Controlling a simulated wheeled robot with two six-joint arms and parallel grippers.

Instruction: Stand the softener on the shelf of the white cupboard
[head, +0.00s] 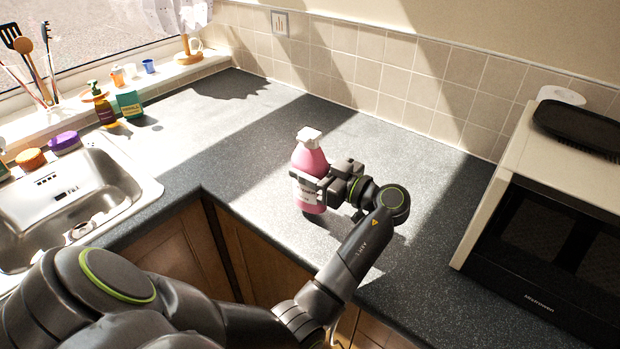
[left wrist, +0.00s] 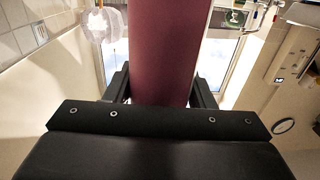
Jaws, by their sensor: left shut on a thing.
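The softener is a pink bottle (head: 311,160) with a white cap and a pale label, upright or nearly so over the grey worktop in the head view. My left gripper (head: 322,184) is shut around its body, reaching from the right. The fingers and gripper hide part of the bottle's middle. In the left wrist view the bottle's dark pink body (left wrist: 168,50) stands between the two black fingers (left wrist: 162,88). I cannot tell whether its base touches the worktop. No white cupboard shelf is recognisable in these views. My right gripper is out of view.
A black microwave (head: 560,245) stands at the right, with a dark tray (head: 580,128) above it. A steel sink (head: 70,195) is at the left. Small bottles and cups (head: 128,103) stand by the window. The worktop (head: 240,130) behind the bottle is clear.

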